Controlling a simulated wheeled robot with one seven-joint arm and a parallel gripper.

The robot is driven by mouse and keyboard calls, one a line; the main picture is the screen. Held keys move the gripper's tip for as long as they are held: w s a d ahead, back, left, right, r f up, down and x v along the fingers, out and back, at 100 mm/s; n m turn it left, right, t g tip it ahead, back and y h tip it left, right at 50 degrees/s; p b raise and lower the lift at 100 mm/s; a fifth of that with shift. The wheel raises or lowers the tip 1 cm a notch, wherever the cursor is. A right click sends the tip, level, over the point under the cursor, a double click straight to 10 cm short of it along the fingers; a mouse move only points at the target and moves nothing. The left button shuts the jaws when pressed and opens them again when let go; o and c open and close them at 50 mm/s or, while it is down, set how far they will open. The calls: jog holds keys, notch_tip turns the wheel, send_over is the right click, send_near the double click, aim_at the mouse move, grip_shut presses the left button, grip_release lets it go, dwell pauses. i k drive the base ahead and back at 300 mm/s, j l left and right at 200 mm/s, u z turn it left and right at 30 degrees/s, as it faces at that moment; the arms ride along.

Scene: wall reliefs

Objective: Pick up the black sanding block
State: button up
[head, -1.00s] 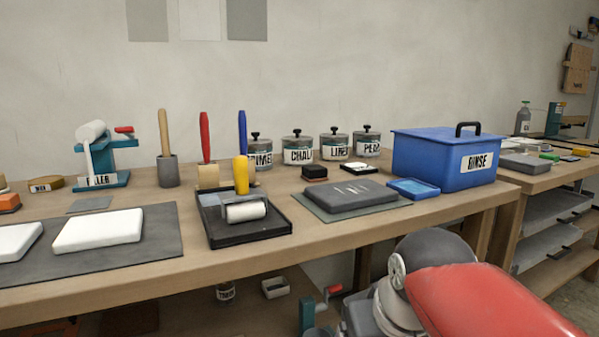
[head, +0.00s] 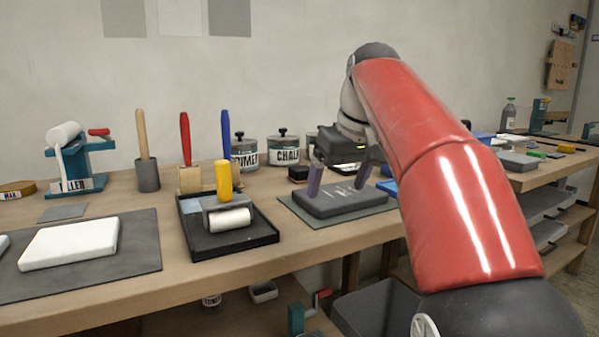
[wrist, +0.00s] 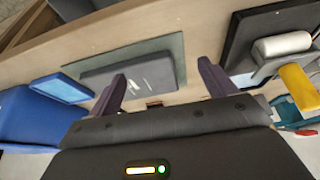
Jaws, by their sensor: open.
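The black sanding block (head: 298,173) is a small dark block with a reddish-brown lower edge. It lies on the bench behind the grey slab (head: 342,199), left of my gripper in the head view. My gripper (head: 337,189) is open and empty, fingers pointing down, and looks to be over the slab. In the wrist view my gripper (wrist: 162,72) shows both fingers spread, with the slab (wrist: 130,75) beyond them. A small brownish edge (wrist: 154,104) shows between the fingers; it may be the block, mostly hidden by the gripper body.
A black roller tray (head: 225,235) stands left of the slab, with upright brushes behind it. Lidded jars (head: 284,149) line the wall behind the block. A blue bin (wrist: 35,120) and small blue tray (wrist: 62,87) flank the slab's other side. My arm hides the bench's right part.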

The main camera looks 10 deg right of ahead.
aim_at(298, 174)
jog(key=i, duration=0.9)
